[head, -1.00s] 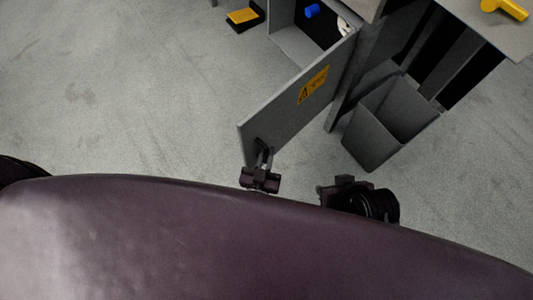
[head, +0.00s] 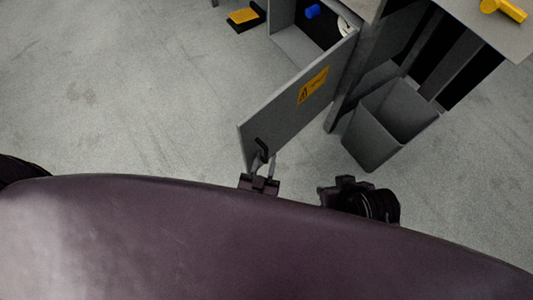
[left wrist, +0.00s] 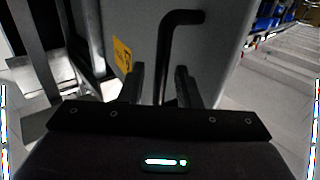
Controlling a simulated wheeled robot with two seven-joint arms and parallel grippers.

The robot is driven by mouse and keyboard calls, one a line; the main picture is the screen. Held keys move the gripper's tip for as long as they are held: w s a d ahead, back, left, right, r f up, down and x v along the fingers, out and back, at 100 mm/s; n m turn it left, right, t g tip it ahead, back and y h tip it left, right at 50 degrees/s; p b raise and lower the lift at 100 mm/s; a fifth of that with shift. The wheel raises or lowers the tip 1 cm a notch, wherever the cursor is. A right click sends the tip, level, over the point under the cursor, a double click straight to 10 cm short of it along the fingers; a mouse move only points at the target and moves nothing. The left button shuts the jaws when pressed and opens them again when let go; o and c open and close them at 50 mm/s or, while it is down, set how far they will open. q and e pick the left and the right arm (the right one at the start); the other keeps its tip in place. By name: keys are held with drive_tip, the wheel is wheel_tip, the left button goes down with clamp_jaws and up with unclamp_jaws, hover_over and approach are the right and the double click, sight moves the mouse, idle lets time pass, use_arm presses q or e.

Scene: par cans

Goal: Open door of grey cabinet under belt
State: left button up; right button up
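The grey cabinet (head: 287,38) has its door (head: 300,108) swung wide open, with the inside showing. The door carries a yellow warning label (head: 313,85) and a black bar handle (head: 262,147) near its free edge. My left gripper (head: 261,164) is at the handle with its fingers apart. In the left wrist view the handle (left wrist: 183,17) runs down between the two spread fingers (left wrist: 159,78), with gaps beside it. My right gripper (head: 340,188) is a dark shape at the edge of my body; its fingers cannot be made out.
A grey open bin (head: 375,135) stands right of the door. A blue object (head: 312,11) is inside the cabinet. A yellow and black item (head: 245,17) lies on the floor beyond. A yellow object (head: 503,9) sits on a grey surface at the upper right. The floor at left is clear.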

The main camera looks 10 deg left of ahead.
use_arm(q)
drive_tip(key=s, duration=0.6)
use_arm(e)
drive_tip(key=shift+s+d+h, duration=0.1)
drive_tip(key=shift+d+h, duration=0.2)
drive_tip(key=shift+d, duration=0.3)
